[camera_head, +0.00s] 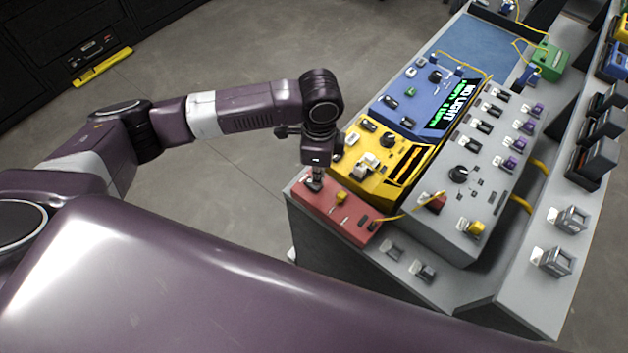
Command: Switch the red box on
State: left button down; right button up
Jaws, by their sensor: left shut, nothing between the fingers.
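The red box (325,212) sits at the near left corner of the grey bench, with a yellow part and dark parts on its top. My left gripper (315,184) points down at the left end of the red box. It is shut and empty, and its tips are at or just above a dark part there. I cannot tell whether they touch it. The gripper hides some of that end of the box, and the state of any switch is too small to tell. My right gripper is out of view.
A yellow box (352,182) stands right behind the red one, and a blue box (415,103) with a lit screen stands behind that. A grey panel (455,200) with knobs and switches is to the right. A yellow cable (412,208) runs from the red box. Open floor lies left.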

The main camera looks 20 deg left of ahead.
pick_arm(q)
jog(key=shift+f+b, duration=0.35)
jog(key=shift+f, duration=0.85)
dwell(0.6)
notch_tip(320, 180, up, 7)
jog(key=p, duration=0.8)
jog(key=shift+r, duration=0.1)
dwell(0.4)
